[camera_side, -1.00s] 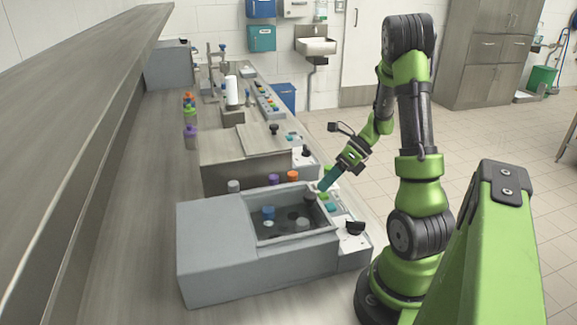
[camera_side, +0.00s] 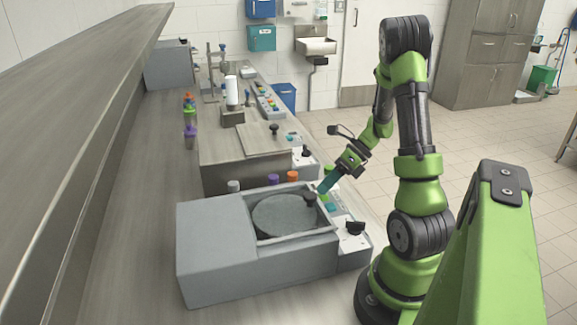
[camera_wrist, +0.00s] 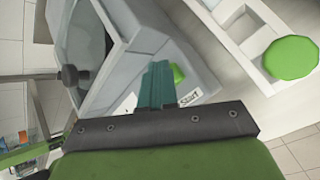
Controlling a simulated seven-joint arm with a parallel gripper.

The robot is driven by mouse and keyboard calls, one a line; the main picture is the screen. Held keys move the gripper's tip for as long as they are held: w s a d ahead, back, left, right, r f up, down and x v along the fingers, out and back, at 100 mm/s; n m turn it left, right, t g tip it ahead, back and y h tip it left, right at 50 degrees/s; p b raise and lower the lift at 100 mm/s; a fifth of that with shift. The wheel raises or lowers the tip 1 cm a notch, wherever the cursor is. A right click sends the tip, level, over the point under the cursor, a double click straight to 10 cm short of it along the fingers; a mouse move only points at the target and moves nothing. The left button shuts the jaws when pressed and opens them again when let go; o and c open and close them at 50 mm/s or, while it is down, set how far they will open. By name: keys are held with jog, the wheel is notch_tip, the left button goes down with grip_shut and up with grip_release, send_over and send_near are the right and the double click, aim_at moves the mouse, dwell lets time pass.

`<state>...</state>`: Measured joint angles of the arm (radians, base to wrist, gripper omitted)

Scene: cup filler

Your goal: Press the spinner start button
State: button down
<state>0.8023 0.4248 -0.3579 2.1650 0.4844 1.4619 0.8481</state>
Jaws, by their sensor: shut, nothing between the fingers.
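The spinner (camera_side: 240,265) is a grey box at the front of the bench, with a square opening that shows a round grey disc (camera_side: 283,214). A small green button (camera_wrist: 178,73) on its panel shows beside my teal fingers in the wrist view, next to a "Start" label (camera_wrist: 189,98). My gripper (camera_side: 322,191) is shut and empty, pointing down at the panel by the opening's right corner. In the wrist view its fingertips (camera_wrist: 158,68) overlap the panel and partly cover the button. I cannot tell whether they touch it.
A black knob (camera_side: 355,228) sits on the panel's near end. Purple (camera_side: 273,179) and orange (camera_side: 292,176) capped items stand behind the spinner. A lidded box (camera_side: 240,160) is further back. A larger green round top (camera_wrist: 290,57) is at the wrist view's upper right.

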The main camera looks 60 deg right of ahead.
jog(key=shift+r, duration=0.9)
jog(key=shift+r, duration=2.5)
